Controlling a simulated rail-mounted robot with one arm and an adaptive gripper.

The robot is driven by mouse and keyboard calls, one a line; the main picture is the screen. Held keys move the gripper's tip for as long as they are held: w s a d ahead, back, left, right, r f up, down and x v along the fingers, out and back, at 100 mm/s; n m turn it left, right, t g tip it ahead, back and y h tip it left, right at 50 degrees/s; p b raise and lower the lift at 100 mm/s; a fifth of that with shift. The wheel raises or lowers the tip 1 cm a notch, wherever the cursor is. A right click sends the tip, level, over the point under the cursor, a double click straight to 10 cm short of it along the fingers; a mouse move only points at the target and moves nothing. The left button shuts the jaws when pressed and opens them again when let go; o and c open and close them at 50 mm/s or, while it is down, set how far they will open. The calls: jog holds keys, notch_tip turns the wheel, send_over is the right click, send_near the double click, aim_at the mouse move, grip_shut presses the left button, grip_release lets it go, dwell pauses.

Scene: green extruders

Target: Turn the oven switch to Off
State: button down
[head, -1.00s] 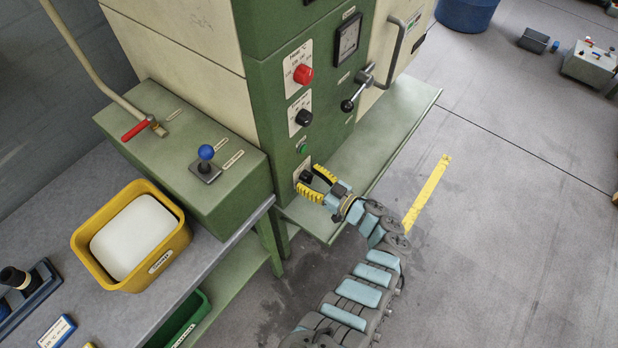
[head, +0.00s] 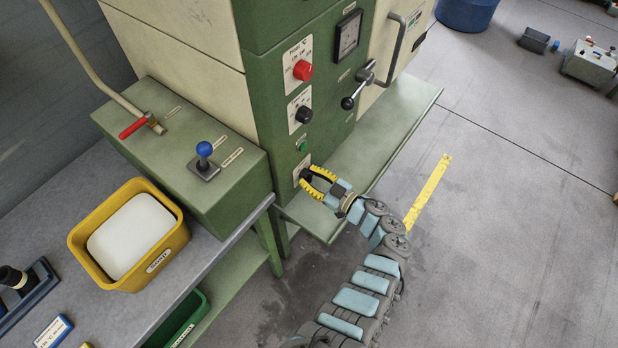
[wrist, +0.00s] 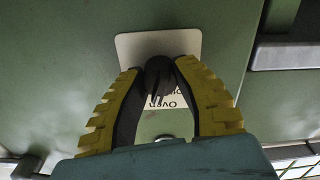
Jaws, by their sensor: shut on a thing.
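The oven switch (wrist: 159,72) is a dark knob on a white label plate (wrist: 186,43) low on the green oven front. In the wrist view the word "Oven" shows upside down on the plate, the rest of the lettering partly hidden. My gripper (head: 306,176) has yellow ribbed fingers and reaches the panel at the plate. In the wrist view my gripper (wrist: 160,75) is shut on the switch, one finger on each side. In the head view the fingers largely hide the switch, and its setting cannot be read.
Above on the same panel are a green button (head: 302,146), a black knob (head: 304,114) and a red knob (head: 303,70). A black-ball lever (head: 348,103) sticks out nearby. A green ledge (head: 400,118) runs below the oven door, right of my gripper.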

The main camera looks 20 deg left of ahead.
jog(key=n+b, duration=0.4)
jog(key=n, duration=0.1)
jog(key=shift+f, duration=0.4)
jog(key=n+b, duration=0.2)
jog(key=n, duration=0.1)
jog(key=shift+b, duration=0.3)
jog(key=shift+r+n+b, duration=0.2)
jog(key=shift+n+b, duration=0.4)
jog(key=shift+n, duration=0.2)
jog(key=shift+d, duration=0.1)
jog(key=c, duration=0.7)
grip_release()
jog(key=shift+w+r, duration=0.1)
jog(key=shift+r, duration=0.05)
jog(key=v, duration=1.2)
